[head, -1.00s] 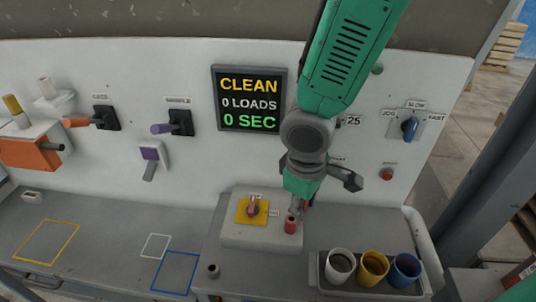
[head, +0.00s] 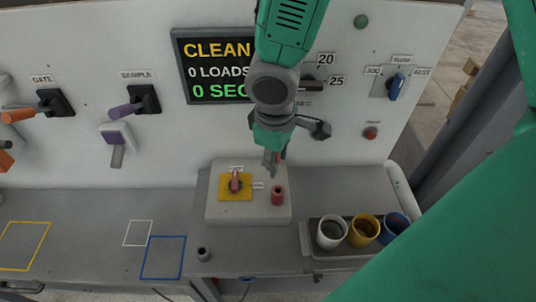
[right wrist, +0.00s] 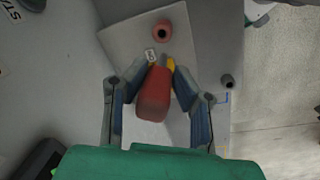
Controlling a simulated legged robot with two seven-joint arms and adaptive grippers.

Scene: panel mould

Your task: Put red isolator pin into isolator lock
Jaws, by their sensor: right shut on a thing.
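My right gripper (head: 272,168) is shut on the red isolator pin (right wrist: 154,93). In the right wrist view, the red body sits between the two fingers; the head view shows only a little red behind the gripper. The isolator lock is seemingly the short red cylinder (head: 277,195) on the pale block, right of the yellow plate. In the right wrist view the red cylinder (right wrist: 162,32) shows an open hole in its top. The pin is apart from it, and the gripper is just above and slightly left of it in the head view. My left gripper is not in view.
A yellow plate (head: 226,191) with a red rotary handle (head: 235,181) lies left of the red cylinder. A small grey socket (head: 203,254) stands in front of the block. A tray (head: 306,238) with white, yellow and blue cups is at right. The bench's left has outlined areas.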

